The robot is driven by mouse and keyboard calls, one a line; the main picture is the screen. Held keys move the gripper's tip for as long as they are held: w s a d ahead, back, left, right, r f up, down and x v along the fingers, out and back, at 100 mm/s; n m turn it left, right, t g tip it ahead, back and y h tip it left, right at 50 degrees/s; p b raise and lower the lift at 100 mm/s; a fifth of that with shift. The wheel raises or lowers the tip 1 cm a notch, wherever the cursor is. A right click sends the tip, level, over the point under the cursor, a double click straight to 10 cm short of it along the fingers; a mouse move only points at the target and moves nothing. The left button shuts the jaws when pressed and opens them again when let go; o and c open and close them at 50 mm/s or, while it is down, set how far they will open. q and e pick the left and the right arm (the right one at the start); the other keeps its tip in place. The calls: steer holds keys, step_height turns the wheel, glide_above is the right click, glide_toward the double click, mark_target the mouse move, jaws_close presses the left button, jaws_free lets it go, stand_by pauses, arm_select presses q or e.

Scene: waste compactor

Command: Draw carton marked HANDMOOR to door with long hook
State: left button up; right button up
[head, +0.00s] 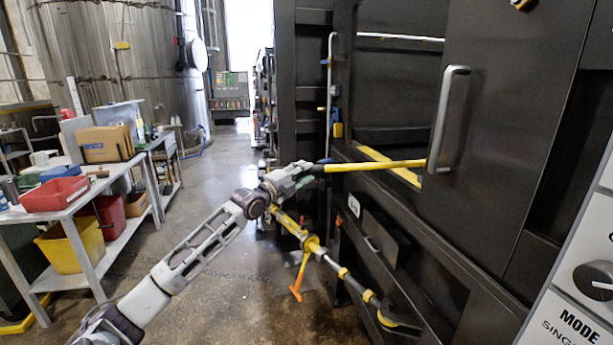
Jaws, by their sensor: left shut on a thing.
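My left gripper (292,178) is shut on the dark grip end of a long yellow pole (375,166), in front of the compactor's dark opening. The pole runs level to the right and ends from view at the edge of the dark door (505,120), by its grey handle (447,118). I cannot tell whether the pole passes behind the door, and no hook tip shows. The door covers the right part of the opening. No carton marked HANDMOOR can be made out. My right gripper is not in view.
A yellow and black bar with an orange piece (297,280) slants down along the compactor front. A control panel (580,285) is at the lower right. A workbench (110,185) with a brown carton (105,143) and bins stands left. The floor (215,205) between is clear.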

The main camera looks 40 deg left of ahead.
arm_select(q)
steer(key=shift+s+a+r+b, duration=0.15)
steer(key=shift+s+a+b, duration=0.3)
steer(key=shift+s, duration=0.2)
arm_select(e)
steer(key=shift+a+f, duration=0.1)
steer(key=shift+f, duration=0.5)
arm_select(q)
steer(key=shift+a, duration=0.1)
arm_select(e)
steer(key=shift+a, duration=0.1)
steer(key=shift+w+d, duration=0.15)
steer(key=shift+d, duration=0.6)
